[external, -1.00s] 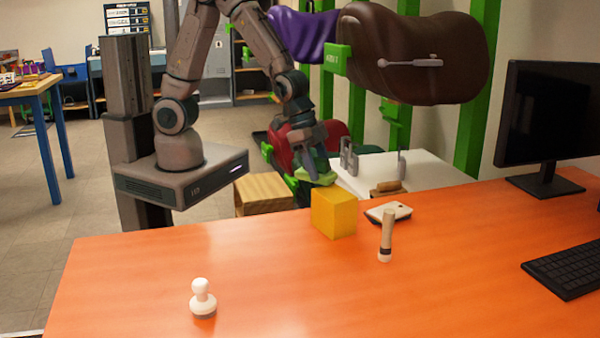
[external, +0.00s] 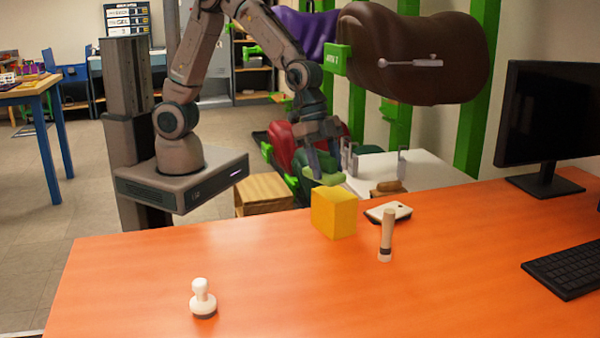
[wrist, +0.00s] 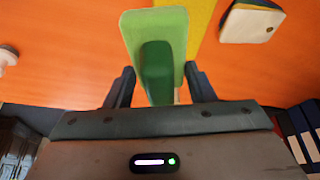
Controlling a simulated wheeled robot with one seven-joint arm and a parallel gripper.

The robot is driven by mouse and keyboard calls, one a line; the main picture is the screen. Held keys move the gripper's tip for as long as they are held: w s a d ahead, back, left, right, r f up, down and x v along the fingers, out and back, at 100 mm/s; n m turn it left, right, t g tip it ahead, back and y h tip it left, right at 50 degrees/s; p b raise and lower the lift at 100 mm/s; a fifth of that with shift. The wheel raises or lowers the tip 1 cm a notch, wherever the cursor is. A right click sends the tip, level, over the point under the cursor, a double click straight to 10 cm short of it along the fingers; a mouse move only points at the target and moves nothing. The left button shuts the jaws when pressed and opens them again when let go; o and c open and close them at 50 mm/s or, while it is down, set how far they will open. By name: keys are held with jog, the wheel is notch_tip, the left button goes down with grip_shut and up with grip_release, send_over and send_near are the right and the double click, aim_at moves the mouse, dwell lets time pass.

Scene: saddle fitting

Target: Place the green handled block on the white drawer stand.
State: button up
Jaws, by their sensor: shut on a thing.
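The green handled block (external: 322,172) is in my gripper (external: 322,160), behind the yellow cube and above the far edge of the orange table in the external view. In the wrist view the block is a light green slab (wrist: 137,32) with a dark green handle (wrist: 156,72) between the two fingers of my gripper (wrist: 160,85). The fingers are shut on the handle. A white-topped stand (external: 435,172) is behind the orange table, to the right of my gripper; its front is hidden, so I cannot see drawers.
A yellow cube (external: 334,212) is on the orange table (external: 270,280) close to the block. A white box (external: 388,212), an upright wooden-handled tool (external: 386,237) and a white stamp (external: 203,298) are also there. Upright metal pieces (external: 349,160) and a brown-handled brush (external: 388,188) are near the stand.

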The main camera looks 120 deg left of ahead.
jog(key=s+d+f+m+g+h+b, duration=0.1)
jog(key=s+d+m+b, duration=0.15)
jog(key=d, duration=1.15)
jog(key=s+d+f+m+b, duration=0.2)
jog(key=d+b, duration=0.1)
jog(key=d, duration=1.2)
send_over(302, 292)
jog(key=s+a, duration=0.1)
jog(key=f, duration=0.6)
jog(key=shift+s+f+p, duration=0.2)
jog(key=shift+f+p, duration=0.05)
jog(key=shift+p, duration=0.1)
jog(key=shift+a+f, duration=0.1)
jog(key=shift+f, duration=1.95)
jog(key=shift+f, duration=0.1)
jog(key=shift+f, duration=0.15)
jog(key=o, duration=1)
jog(key=shift+r, duration=0.2)
